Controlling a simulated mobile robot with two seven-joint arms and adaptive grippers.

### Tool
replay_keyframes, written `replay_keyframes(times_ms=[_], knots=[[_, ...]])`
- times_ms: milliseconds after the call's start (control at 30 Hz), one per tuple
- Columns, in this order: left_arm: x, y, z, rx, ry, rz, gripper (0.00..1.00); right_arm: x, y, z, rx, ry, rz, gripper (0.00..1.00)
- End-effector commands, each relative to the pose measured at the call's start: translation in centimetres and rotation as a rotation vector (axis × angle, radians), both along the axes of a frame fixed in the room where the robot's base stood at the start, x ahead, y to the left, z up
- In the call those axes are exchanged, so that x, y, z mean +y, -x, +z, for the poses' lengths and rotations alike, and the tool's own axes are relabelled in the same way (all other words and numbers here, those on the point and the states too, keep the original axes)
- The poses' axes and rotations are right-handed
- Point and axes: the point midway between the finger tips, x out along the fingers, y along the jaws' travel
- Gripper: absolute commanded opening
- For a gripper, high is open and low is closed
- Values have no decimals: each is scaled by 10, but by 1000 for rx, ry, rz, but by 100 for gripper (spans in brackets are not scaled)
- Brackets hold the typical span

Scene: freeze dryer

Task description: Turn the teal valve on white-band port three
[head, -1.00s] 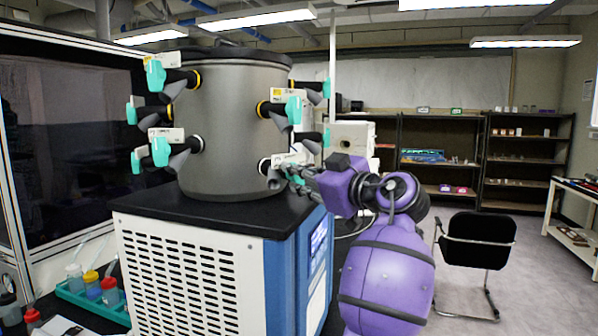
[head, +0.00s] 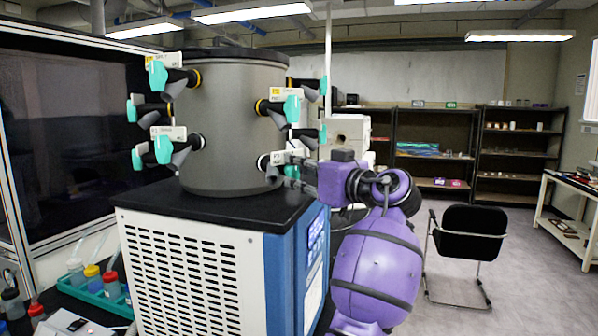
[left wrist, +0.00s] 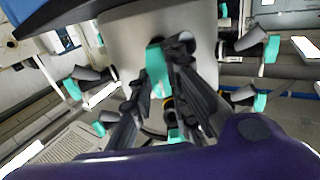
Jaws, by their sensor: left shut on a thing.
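The grey drum (head: 235,125) of the freeze dryer carries several ports with teal valves and white labels. My left gripper (head: 292,171) is at the lower right port (head: 266,162), which has a pale band at its base. In the left wrist view, the two dark fingers (left wrist: 157,88) are shut on the teal valve (left wrist: 157,66), which sits between their tips. In the head view the fingers hide most of this valve (head: 291,171). The exact turn angle of the valve is hard to tell. My right gripper is not in view.
Another teal valve (head: 292,108) hangs close above, on a yellow-band port. More valves (head: 163,149) stick out at the drum's left. The white and blue cabinet (head: 190,270) stands below. A black chair (head: 468,232) and shelves (head: 435,150) are at the right.

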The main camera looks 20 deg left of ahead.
Motion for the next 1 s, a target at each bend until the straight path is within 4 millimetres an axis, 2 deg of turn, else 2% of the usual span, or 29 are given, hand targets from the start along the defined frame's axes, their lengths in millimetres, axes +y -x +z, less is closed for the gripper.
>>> replay_keyframes(times_ms=[267,300,400,767,867,1000], knots=[[0,0,2,-3,-1,-1,0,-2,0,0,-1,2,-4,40],[0,0,2,-3,-1,-1,21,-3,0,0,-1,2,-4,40],[0,0,2,-3,-1,-1,34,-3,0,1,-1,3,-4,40],[-3,1,0,-1,0,-1,34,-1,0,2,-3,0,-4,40],[-12,6,1,-3,-1,-3,34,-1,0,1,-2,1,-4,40],[-35,20,0,-2,0,-5,34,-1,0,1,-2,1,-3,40]])
